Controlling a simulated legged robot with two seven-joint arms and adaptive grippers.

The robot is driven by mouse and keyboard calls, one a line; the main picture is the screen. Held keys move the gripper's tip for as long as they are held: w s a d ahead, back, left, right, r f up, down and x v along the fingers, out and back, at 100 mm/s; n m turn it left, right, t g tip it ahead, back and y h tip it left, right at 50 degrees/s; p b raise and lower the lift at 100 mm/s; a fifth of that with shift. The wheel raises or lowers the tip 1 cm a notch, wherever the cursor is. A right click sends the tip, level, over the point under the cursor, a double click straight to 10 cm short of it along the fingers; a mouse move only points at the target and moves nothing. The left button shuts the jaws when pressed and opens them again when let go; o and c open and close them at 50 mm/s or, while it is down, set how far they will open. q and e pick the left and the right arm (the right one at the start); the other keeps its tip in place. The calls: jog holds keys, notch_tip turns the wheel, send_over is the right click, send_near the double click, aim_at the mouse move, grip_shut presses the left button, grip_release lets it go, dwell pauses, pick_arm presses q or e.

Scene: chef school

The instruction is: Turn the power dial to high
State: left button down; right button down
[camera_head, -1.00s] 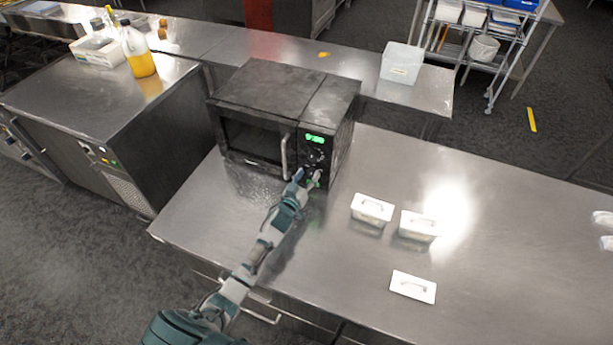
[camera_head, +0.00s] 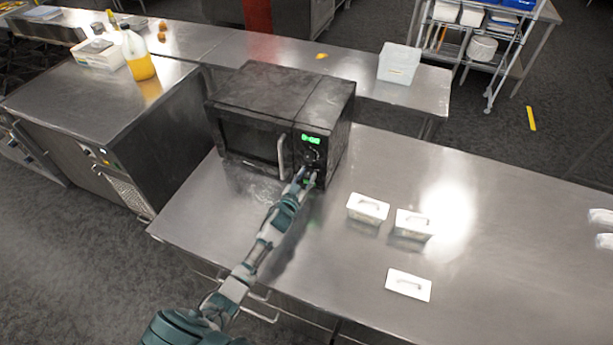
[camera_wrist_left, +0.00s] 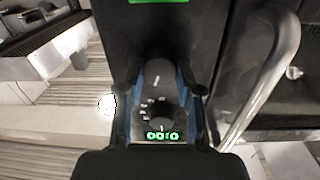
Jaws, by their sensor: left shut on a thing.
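The black microwave (camera_head: 262,120) stands on the steel counter, its control panel at the right of its front. My left gripper (camera_head: 307,178) is at the lower part of that panel. In the left wrist view, my left gripper (camera_wrist_left: 160,92) has its fingers on both sides of a dark round dial (camera_wrist_left: 157,72) with a light pointer mark, and is shut on it. A second dial (camera_wrist_left: 161,114) with light marks sits between the held dial and the green digits (camera_wrist_left: 162,135). I cannot read which dial is labelled power.
The microwave's door handle (camera_head: 282,157) is just left of the gripper in the head view. White lidded containers (camera_head: 367,208) and a loose white lid (camera_head: 408,284) lie on the counter (camera_head: 500,240) to the right.

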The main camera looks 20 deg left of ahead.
pick_arm(q)
jog(key=m, duration=0.3)
jog(key=shift+m, duration=0.4)
jog(key=m, duration=0.4)
jog(key=shift+d, duration=0.1)
jog(key=c, duration=0.7)
grip_release()
jog(key=shift+w+f, duration=0.1)
jog(key=shift+w, duration=0.05)
jog(key=shift+c, duration=0.2)
jog(key=s, duration=1.2)
jog(key=shift+d+r, duration=0.2)
